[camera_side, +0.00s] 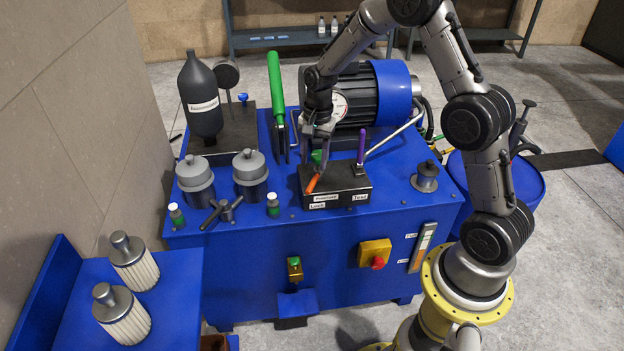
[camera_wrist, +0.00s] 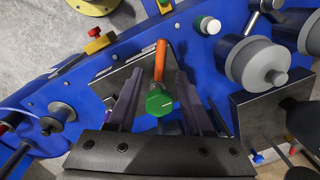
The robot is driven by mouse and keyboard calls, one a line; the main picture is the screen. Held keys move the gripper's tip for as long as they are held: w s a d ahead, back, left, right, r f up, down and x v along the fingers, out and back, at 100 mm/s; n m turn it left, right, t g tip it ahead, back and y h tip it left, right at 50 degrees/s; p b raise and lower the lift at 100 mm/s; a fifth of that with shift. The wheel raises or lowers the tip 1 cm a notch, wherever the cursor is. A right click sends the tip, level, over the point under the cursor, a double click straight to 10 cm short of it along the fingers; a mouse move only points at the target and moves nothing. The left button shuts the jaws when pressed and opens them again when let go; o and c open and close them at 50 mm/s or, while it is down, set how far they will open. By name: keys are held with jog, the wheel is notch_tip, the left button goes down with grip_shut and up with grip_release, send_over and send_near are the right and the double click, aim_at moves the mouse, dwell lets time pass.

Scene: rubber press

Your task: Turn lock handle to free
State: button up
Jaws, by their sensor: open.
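The lock handle (camera_side: 313,183) is a short orange lever on the black valve block, above a label that reads "Lock". In the wrist view the orange lever (camera_wrist: 160,62) stretches away from a green hexagonal knob (camera_wrist: 159,102). My gripper (camera_side: 320,150) is over the block from above, with its fingers near the lever. In the wrist view my gripper (camera_wrist: 157,85) is open, one finger on each side of the lever and knob, with gaps showing on both sides. The black block (camera_side: 350,187) also carries a purple lever (camera_side: 362,147) to the right, above a label "Test".
A tall green handle (camera_side: 275,95) stands left of my gripper, and a motor (camera_side: 362,95) is close behind it. Grey-capped filter housings (camera_side: 250,172) stand at the left. A red button on a yellow box (camera_side: 374,253) is on the blue front panel.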

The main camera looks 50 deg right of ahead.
aim_at(311, 184)
jog(key=f, duration=0.7)
jog(key=shift+w+a+f, duration=0.1)
jog(key=shift+w+f, duration=0.15)
jog(key=shift+f, duration=0.05)
grip_shut()
dwell(1.1)
